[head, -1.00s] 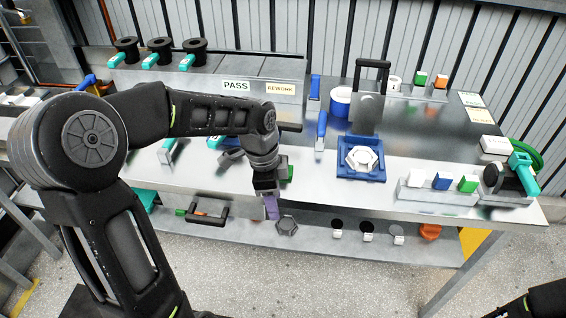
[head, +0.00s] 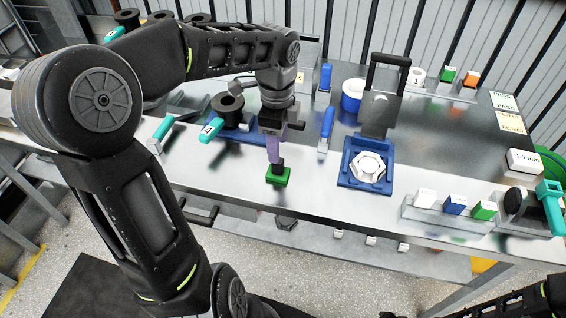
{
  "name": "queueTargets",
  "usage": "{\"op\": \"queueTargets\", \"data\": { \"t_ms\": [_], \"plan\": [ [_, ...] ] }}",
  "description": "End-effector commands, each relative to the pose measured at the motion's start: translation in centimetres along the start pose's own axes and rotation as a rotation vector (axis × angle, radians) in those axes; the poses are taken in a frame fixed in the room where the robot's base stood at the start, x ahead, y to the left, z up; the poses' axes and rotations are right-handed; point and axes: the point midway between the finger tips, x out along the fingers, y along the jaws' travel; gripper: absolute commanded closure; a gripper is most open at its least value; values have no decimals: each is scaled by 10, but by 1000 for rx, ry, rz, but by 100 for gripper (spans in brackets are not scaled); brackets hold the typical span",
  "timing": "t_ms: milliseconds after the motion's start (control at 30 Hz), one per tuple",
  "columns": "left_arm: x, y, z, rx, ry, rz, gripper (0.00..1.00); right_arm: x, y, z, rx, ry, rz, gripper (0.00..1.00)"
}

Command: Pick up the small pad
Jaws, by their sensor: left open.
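The small pad (head: 279,178) is a green block lying flat on the steel bench near its front edge. A small dark part sits on top of it. My left gripper (head: 274,154) points down right over the pad, with purple fingers. It is open. The fingertips come down close to the dark part; I cannot tell whether they touch it. The gripper hides part of the pad's far side. My right arm shows only in the bottom right corner, and its jaws cannot be made out.
A blue fixture (head: 352,183) with a white hexagonal part (head: 370,168) and a raised dark lid stands right of the pad. A blue-handled tool (head: 326,130) lies between. A teal-handled black gauge (head: 228,108) is to the left. Coloured blocks (head: 454,204) stand on a rack at right.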

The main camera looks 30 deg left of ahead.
Motion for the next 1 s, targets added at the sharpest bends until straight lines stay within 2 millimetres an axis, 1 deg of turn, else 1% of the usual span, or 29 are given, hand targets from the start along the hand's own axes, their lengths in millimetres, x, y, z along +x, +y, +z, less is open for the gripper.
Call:
{"op": "queueTargets", "data": {
  "t_ms": [167, 433, 767, 867, 1000],
  "plan": [
    [1, 0, 0, 0, 0, 1, 51, 0, 0, 0, 0, 0, 0, 64],
    [25, 0, 0, -1, 0, 2, 51, -2, -1, 0, 1, 0, 1, 64],
    [28, 0, 0, 0, 0, 0, 51, -2, -1, 0, 1, -1, 1, 64],
    [34, 0, 0, 0, 1, 3, 51, -5, -2, 0, 1, -1, 1, 64],
    [54, 0, 0, 1, 2, 6, 51, -10, -3, 1, 2, -2, 3, 64]
  ]
}}
